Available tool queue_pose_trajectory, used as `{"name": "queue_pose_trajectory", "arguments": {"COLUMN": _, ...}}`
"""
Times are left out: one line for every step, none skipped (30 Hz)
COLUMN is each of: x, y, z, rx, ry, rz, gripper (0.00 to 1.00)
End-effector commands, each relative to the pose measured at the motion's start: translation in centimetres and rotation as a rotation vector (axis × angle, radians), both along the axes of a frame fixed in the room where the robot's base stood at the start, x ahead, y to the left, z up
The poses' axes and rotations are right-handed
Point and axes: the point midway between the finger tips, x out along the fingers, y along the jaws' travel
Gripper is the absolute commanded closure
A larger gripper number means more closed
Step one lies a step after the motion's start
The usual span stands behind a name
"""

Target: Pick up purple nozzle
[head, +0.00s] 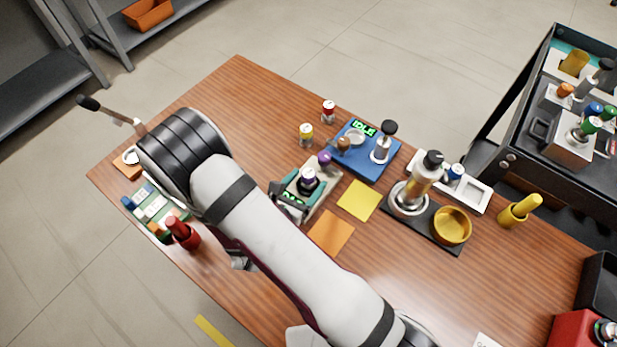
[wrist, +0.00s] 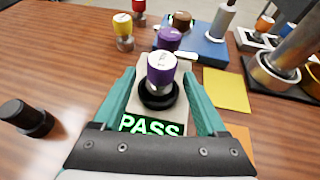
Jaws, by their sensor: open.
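A purple nozzle with a white top (wrist: 162,68) stands upright in a black ring on a pale device (wrist: 184,128) whose green display reads PASS. It also shows in the head view (head: 309,174). My gripper (wrist: 159,77) is open, with one teal finger on each side of this nozzle. I cannot tell whether the fingers touch it. A second purple piece (wrist: 168,39) stands just behind the device, outside the fingers; it also shows in the head view (head: 325,158). My arm partly hides the device in the head view.
A yellow-topped piece (head: 306,134) and a red-topped piece (head: 329,111) stand behind. A blue device (head: 376,163) reading IDLE is beyond the nozzle. Yellow (head: 359,200) and orange (head: 331,233) squares lie to the right. A black cylinder (wrist: 28,119) is left of my gripper.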

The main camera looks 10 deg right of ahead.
Motion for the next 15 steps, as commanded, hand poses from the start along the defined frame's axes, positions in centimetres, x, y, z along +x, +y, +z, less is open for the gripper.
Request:
{"name": "queue_pose_trajectory", "arguments": {"x": 0.00, "y": 0.03, "z": 0.01, "rx": 0.000, "ry": 0.000, "rz": 0.000, "gripper": 0.25}}
{"name": "queue_pose_trajectory", "arguments": {"x": -0.01, "y": 0.03, "z": 0.02, "rx": 0.000, "ry": 0.000, "rz": 0.000, "gripper": 0.25}}
{"name": "queue_pose_trajectory", "arguments": {"x": -0.02, "y": 0.03, "z": 0.02, "rx": 0.000, "ry": 0.000, "rz": 0.000, "gripper": 0.25}}
{"name": "queue_pose_trajectory", "arguments": {"x": -0.02, "y": 0.03, "z": 0.02, "rx": 0.000, "ry": 0.000, "rz": 0.000, "gripper": 0.29}}
{"name": "queue_pose_trajectory", "arguments": {"x": -0.03, "y": 0.03, "z": 0.03, "rx": 0.000, "ry": 0.000, "rz": 0.000, "gripper": 0.34}}
{"name": "queue_pose_trajectory", "arguments": {"x": -0.03, "y": 0.03, "z": 0.03, "rx": 0.000, "ry": 0.000, "rz": 0.000, "gripper": 0.41}}
{"name": "queue_pose_trajectory", "arguments": {"x": -0.04, "y": 0.04, "z": 0.03, "rx": 0.000, "ry": 0.000, "rz": 0.000, "gripper": 0.47}}
{"name": "queue_pose_trajectory", "arguments": {"x": -0.03, "y": 0.04, "z": 0.04, "rx": 0.000, "ry": 0.000, "rz": 0.000, "gripper": 0.52}}
{"name": "queue_pose_trajectory", "arguments": {"x": -0.03, "y": 0.04, "z": 0.04, "rx": 0.000, "ry": 0.000, "rz": 0.000, "gripper": 0.59}}
{"name": "queue_pose_trajectory", "arguments": {"x": -0.04, "y": 0.04, "z": 0.05, "rx": 0.000, "ry": 0.000, "rz": 0.000, "gripper": 0.65}}
{"name": "queue_pose_trajectory", "arguments": {"x": -0.04, "y": 0.04, "z": 0.05, "rx": 0.000, "ry": 0.000, "rz": 0.000, "gripper": 0.70}}
{"name": "queue_pose_trajectory", "arguments": {"x": -0.04, "y": 0.04, "z": 0.05, "rx": 0.000, "ry": 0.000, "rz": 0.000, "gripper": 0.77}}
{"name": "queue_pose_trajectory", "arguments": {"x": -0.05, "y": 0.03, "z": 0.05, "rx": 0.000, "ry": 0.000, "rz": 0.000, "gripper": 0.83}}
{"name": "queue_pose_trajectory", "arguments": {"x": -0.04, "y": 0.04, "z": 0.05, "rx": 0.000, "ry": 0.000, "rz": 0.000, "gripper": 0.88}}
{"name": "queue_pose_trajectory", "arguments": {"x": -0.04, "y": 0.04, "z": 0.05, "rx": 0.000, "ry": 0.000, "rz": 0.000, "gripper": 0.95}}
